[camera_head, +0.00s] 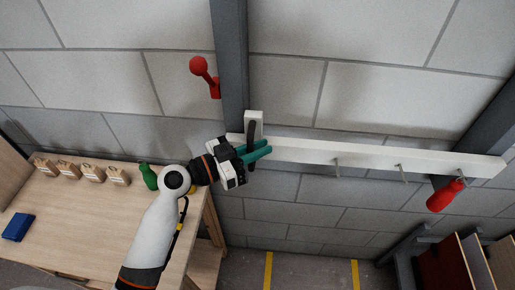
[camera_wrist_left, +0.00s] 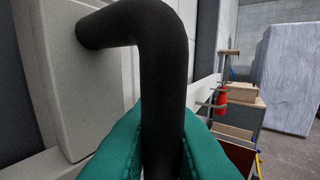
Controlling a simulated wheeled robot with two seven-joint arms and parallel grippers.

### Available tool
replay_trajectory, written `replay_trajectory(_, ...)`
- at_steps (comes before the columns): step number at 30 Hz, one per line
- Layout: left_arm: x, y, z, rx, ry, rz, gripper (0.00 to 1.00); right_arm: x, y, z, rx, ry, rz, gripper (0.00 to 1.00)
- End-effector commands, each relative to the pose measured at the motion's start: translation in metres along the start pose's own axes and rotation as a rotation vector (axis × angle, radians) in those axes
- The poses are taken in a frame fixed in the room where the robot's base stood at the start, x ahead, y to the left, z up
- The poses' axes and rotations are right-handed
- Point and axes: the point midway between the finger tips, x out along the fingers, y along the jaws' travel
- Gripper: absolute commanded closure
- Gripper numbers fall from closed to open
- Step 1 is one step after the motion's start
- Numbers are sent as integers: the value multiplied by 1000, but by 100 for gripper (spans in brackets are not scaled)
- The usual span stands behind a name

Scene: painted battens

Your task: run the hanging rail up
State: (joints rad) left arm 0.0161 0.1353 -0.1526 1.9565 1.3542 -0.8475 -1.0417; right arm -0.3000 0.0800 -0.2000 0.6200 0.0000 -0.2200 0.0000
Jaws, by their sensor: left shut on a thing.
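The white hanging rail (camera_head: 375,156) spans between two dark posts and carries several small metal hooks (camera_head: 401,171) on its lower part. It looks slightly tilted in the head view, its right end lower. At its left end is a white block with a black bent handle (camera_head: 251,130); the handle is large in the wrist view (camera_wrist_left: 161,60). My left gripper (camera_head: 257,153) has its teal fingers around the handle, one on each side, and is shut on it. My right gripper is in neither view.
A red-handled fitting (camera_head: 201,70) sits by the left post (camera_head: 229,60). A red handle (camera_head: 445,195) hangs by the rail's right end. A wooden bench (camera_head: 75,215) holds several small tan blocks, a blue box (camera_head: 18,227) and a green bottle-like object (camera_head: 148,175).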

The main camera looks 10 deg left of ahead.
Motion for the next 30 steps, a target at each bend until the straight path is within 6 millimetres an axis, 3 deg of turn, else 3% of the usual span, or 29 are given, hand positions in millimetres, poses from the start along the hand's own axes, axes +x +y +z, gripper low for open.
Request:
replay_trajectory(8, 0, 1, 55, 15, -8, 1, 100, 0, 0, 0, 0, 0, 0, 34)
replay_trajectory(18, -1, -1, 167, 21, -12, 1, 100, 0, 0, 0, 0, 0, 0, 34)
replay_trajectory(24, -1, -2, 222, 16, -12, 1, 100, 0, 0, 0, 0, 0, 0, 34)
replay_trajectory(30, -1, -2, 259, 10, -10, 2, 100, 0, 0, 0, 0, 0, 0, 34)
